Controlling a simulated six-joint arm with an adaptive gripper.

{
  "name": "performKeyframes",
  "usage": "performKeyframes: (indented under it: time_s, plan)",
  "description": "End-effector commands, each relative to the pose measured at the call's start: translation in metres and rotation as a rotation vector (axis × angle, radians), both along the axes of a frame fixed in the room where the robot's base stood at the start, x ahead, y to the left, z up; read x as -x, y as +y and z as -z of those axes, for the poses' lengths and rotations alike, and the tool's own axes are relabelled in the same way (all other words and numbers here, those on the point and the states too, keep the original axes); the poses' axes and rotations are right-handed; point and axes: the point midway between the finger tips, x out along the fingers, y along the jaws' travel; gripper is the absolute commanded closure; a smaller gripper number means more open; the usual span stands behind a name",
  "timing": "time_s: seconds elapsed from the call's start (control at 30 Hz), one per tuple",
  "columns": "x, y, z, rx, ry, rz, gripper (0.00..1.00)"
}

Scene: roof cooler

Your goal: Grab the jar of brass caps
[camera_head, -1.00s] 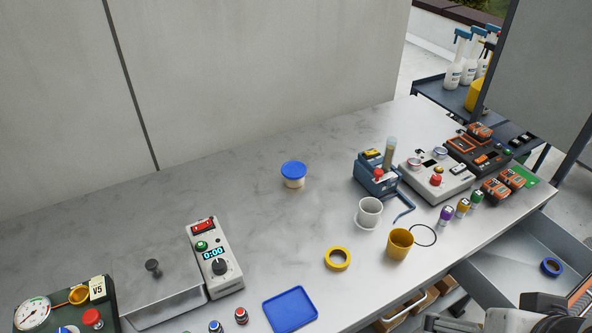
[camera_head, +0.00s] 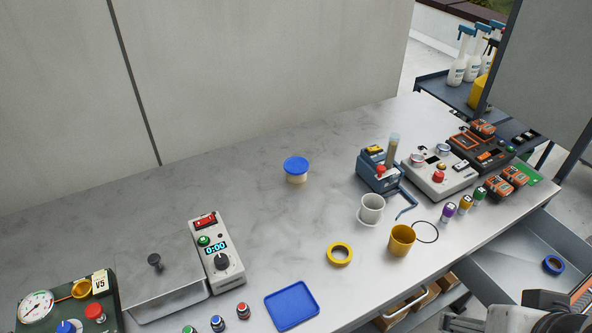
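A small jar with a blue lid (camera_head: 296,170) stands upright alone near the middle of the grey bench. Its lower part is pale and see-through with a light tan content; I cannot make out brass caps in it at this size. A grey and black part of my arm (camera_head: 510,318) shows at the bottom right edge, far from the jar and over the drawer side. The fingertips are not clearly visible, so I cannot tell whether my gripper is open or shut.
A white cup (camera_head: 371,209), an orange cup (camera_head: 401,240) and a yellow tape ring (camera_head: 340,254) stand right of the jar. A timer box (camera_head: 216,250) and blue tray (camera_head: 291,306) are in front. An open drawer (camera_head: 500,262) juts out right. Bench around the jar is clear.

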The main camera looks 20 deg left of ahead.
Motion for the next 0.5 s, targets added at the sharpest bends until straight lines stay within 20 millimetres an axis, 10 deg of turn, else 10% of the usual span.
performKeyframes:
  time_s: [0.5]
  plan:
    - [-0.0059, 0.0023, -0.0025, -0.015, -0.006, 0.015, 0.45]
